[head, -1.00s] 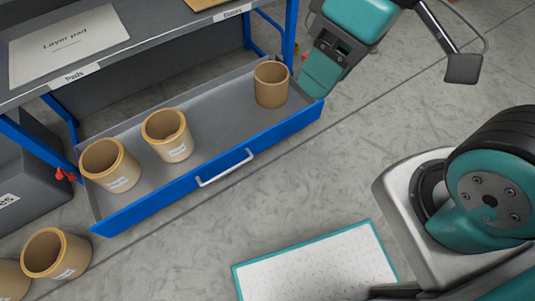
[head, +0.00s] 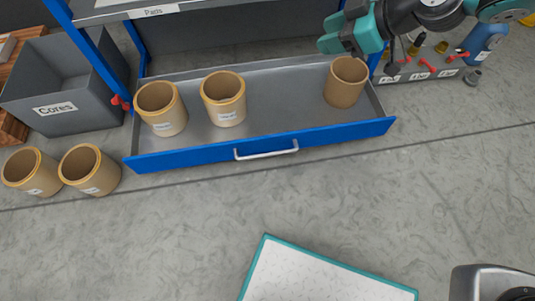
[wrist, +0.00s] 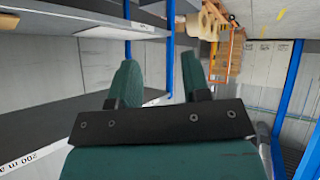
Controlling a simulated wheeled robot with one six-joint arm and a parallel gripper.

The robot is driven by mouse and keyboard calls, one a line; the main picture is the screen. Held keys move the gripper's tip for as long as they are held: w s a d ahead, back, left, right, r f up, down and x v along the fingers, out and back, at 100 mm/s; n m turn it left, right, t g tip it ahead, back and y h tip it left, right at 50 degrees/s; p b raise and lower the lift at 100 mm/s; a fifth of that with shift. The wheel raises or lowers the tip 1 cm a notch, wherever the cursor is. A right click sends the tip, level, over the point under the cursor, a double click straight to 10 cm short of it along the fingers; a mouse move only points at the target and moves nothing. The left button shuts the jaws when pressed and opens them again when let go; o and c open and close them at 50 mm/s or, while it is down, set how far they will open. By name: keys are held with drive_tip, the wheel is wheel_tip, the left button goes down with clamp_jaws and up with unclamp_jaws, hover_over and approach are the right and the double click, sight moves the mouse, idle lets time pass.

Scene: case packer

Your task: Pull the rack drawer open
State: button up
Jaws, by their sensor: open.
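The rack drawer (head: 290,141) is pulled out from under the blue-framed rack in the head view. It has a blue front with a pale bar handle (head: 266,151) at its middle. Three tan cores stand in it: a left one (head: 161,118), a middle one (head: 224,110) and a right one (head: 346,92). My gripper (head: 345,40) is at the drawer's back right, just above and behind the right core in the picture, away from the handle. In the wrist view my gripper (wrist: 158,78) has its two teal fingers apart with nothing between them. The handle is not in that view.
Two tan cores (head: 33,174) (head: 89,171) stand on the floor left of the drawer. A grey bin (head: 60,117) labelled Cores is behind them. A teal-edged white mat (head: 320,275) lies in front. Bottles and red parts stand right of the rack.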

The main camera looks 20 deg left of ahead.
drive_tip(key=w+a+f+n+t+y+b, duration=0.1)
drive_tip(key=w+a+f+n, duration=0.15)
drive_tip(key=f, duration=0.65)
drive_tip(key=w+a+f+n+y+b, duration=0.15)
drive_tip(key=a+f, duration=0.25)
drive_tip(key=f, duration=0.5)
drive_tip(key=n+t+b, duration=0.4)
drive_tip(key=n+t, duration=0.1)
drive_tip(key=t, duration=0.2)
approach(267, 154)
drive_tip(key=shift+f+b+x, duration=0.2)
drive_tip(key=shift+b+x, duration=2.4)
drive_tip(key=shift+b, duration=2.05)
drive_tip(key=shift+f+b+x, duration=0.2)
drive_tip(key=shift+b+x, duration=2.4)
drive_tip(key=shift+b, duration=2.05)
drive_tip(key=shift+d, duration=0.1)
clamp_jaws()
